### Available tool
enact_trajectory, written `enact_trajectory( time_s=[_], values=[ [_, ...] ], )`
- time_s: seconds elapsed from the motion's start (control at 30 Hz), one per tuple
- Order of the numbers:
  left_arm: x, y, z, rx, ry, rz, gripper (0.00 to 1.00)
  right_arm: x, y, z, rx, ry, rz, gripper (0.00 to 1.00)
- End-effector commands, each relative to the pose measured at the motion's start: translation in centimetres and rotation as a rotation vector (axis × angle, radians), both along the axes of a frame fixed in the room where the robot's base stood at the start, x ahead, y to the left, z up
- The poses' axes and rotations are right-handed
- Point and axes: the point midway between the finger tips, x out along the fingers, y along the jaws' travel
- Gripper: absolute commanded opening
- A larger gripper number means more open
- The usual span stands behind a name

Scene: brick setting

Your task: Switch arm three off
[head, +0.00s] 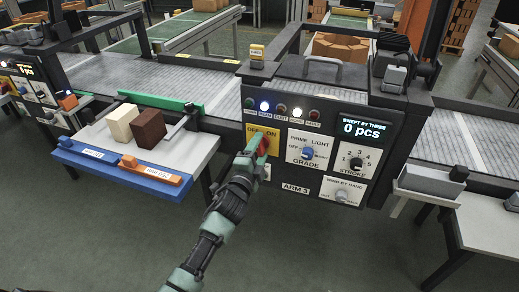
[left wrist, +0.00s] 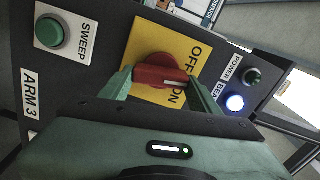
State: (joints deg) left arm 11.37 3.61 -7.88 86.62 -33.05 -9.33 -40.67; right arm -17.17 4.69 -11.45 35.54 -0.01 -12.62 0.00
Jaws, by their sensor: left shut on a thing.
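The ARM 3 control panel (head: 318,148) is at the middle right of the head view. A red rotary knob (left wrist: 160,76) sits on a yellow OFF/ON plate (left wrist: 150,38). My left gripper (head: 258,150) is shut on this knob, one finger on each side in the left wrist view (left wrist: 162,84). The knob's white mark lies at its right end there, near the OFF and ON words; I cannot tell which it points to. In the head view the gripper partly hides the knob and plate. My right gripper is not in view.
A green SWEEP button (left wrist: 50,32) is beside the plate. The blue lamp (left wrist: 235,103) is lit. The display (head: 362,128) reads 0 pcs. GRADE (head: 307,153) and STROKE (head: 356,163) knobs are right of the gripper. A side table (head: 190,140) holds cream and brown blocks.

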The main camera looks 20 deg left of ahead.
Motion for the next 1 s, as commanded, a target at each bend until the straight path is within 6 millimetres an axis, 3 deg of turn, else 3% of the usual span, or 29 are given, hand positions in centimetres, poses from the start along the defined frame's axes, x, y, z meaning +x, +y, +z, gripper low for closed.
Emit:
enact_trajectory(
  time_s=[0.5,1.0],
  values=[
    [0.0,0.1,0.1,-0.436,0.018,0.001,0.21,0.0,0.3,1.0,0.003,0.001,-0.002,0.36],
    [-0.1,0.1,0.0,-0.595,0.025,0.001,0.21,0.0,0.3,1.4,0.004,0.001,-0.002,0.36]
  ],
)
